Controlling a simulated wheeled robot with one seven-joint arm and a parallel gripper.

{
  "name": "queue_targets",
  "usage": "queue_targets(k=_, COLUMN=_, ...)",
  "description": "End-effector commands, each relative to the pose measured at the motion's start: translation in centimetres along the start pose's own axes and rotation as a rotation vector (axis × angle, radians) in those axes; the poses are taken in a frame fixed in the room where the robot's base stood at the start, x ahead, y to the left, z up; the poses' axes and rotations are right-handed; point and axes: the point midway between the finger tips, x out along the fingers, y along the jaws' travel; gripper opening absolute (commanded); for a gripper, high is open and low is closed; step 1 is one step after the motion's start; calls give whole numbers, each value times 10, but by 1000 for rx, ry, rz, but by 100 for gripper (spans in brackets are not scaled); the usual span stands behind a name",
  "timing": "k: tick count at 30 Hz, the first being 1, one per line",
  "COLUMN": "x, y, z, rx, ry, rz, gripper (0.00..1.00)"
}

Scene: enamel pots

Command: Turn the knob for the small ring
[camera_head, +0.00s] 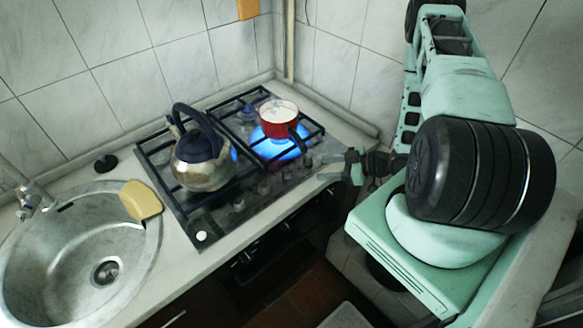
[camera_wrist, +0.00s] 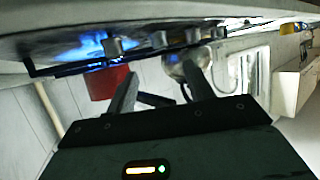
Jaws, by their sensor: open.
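The gas hob (camera_head: 222,215) has a row of small knobs along its front edge; one knob (camera_head: 287,174) lies close to my gripper. The knobs also show in the wrist view, where one knob (camera_wrist: 112,47) is nearest and largest. My gripper (camera_head: 326,166) is open and empty, just off the hob's front right edge. In the wrist view its two fingers (camera_wrist: 160,75) stand apart, with the knobs beyond them and no contact visible. A blue flame (camera_head: 275,150) burns under the red pot (camera_head: 274,128). I cannot tell which knob serves the small ring.
A metal kettle (camera_head: 203,172) with a dark handle stands on the left of the hob, with some blue flame beside it. The red pot's dark handle points toward my gripper. Tiled walls close the back.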

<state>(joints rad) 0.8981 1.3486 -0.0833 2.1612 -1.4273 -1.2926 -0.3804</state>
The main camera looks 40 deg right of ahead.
Motion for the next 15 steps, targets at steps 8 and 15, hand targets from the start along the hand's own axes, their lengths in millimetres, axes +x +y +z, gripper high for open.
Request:
queue_targets(k=8, x=58, y=-1, z=-4, rx=0, ry=0, rz=-3, gripper=53)
queue_targets(k=15, x=101, y=-1, z=-2, rx=1, ry=0, rz=-1, gripper=53)
